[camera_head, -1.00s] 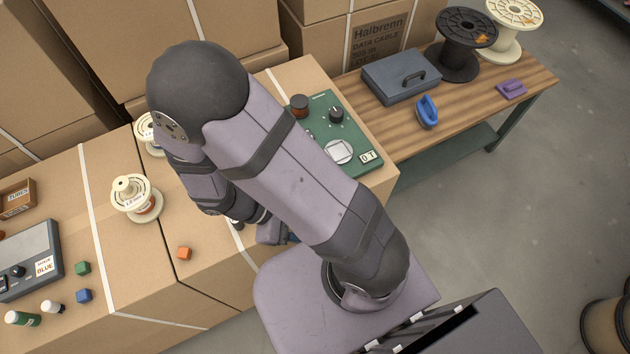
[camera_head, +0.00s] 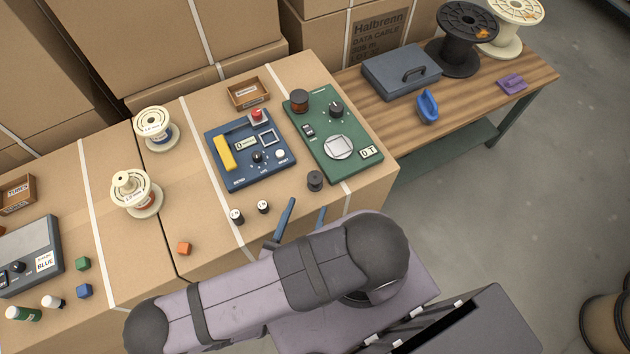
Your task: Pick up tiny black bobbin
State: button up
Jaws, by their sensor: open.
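A tiny black bobbin (camera_head: 315,181) stands upright on the cardboard box top, just below the green panel (camera_head: 318,155). Two other small dark bobbins with white tops, one on the left (camera_head: 237,216) and one on the right (camera_head: 263,207), stand to its left. My gripper (camera_head: 307,205) has two blue fingers spread apart. It is empty, with its fingertips a little below the tiny black bobbin in the picture and not around it. My arm hides the gripper's base.
A blue panel (camera_head: 228,178) lies left of the green panel. Two cream spools (camera_head: 154,130) (camera_head: 142,199) and an orange cube (camera_head: 184,248) are on the boxes at left. A large black spool (camera_head: 461,60) stands on the wooden bench. Bare cardboard surrounds the small bobbins.

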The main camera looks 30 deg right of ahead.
aim_at(314, 183)
jog(key=shift+w+d+r+p, duration=0.1)
jog(key=shift+w+d+p, duration=0.3)
jog(key=shift+d, duration=0.05)
jog(key=shift+w+d, duration=0.3)
jog(key=shift+w, duration=0.05)
jog(key=p+x, duration=0.2)
jog(key=shift+w+d+r, duration=0.1)
jog(key=shift+w+d, duration=0.1)
jog(key=shift+w, duration=0.2)
jog(key=shift+p+x, duration=0.6)
jog(key=shift+x, duration=0.6)
jog(key=shift+a, duration=0.1)
jog(key=c, duration=1.1)
